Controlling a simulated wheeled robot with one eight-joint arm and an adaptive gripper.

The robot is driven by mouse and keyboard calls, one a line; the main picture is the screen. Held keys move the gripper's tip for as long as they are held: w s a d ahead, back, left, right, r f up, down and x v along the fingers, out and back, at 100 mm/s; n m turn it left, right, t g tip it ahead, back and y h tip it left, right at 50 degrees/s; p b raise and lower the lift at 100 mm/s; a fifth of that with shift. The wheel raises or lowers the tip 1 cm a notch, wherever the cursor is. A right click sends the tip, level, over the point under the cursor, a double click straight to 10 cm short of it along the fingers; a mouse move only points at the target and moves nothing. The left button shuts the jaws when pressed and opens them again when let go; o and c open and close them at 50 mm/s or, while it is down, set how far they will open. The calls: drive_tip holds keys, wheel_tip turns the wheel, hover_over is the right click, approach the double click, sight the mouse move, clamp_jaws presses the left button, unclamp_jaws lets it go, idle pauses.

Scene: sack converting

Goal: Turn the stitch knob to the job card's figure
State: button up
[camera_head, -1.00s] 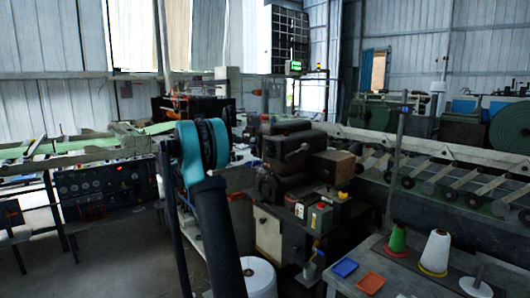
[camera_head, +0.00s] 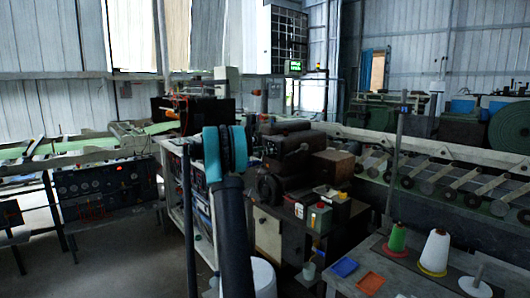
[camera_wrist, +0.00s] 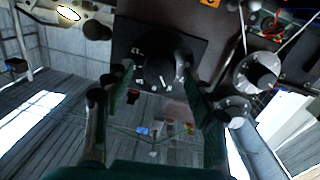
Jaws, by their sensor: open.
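In the wrist view, a dark round knob (camera_wrist: 165,62) sits on a black square plate (camera_wrist: 125,38). Small white marks show on the plate and near the knob's lower edge; I cannot read any figure. My gripper (camera_wrist: 157,85) is open, with one dark finger on each side of the knob's lower part in the picture. I cannot tell whether either finger touches it. In the head view my arm hides part of the scene, and my gripper and the knob cannot be made out. I cannot identify a job card in either view.
In the wrist view, round grey parts (camera_wrist: 257,71) lie right of the plate. In the head view, a dark machine (camera_head: 285,150) stands beside my arm. A grey table (camera_head: 412,283) at front right bears thread cones (camera_head: 435,250), a blue tray (camera_head: 344,267) and an orange tray (camera_head: 370,283).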

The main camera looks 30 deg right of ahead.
drive_tip(key=shift+d, duration=0.55)
drive_tip(key=c, duration=1.2)
drive_tip(key=shift+o, duration=0.2)
drive_tip(key=n, duration=1.4)
drive_tip(key=shift+w+f+n+t+h, duration=0.1)
drive_tip(key=shift+f+n+t+h, duration=0.1)
drive_tip(key=shift+n+t+h, duration=0.15)
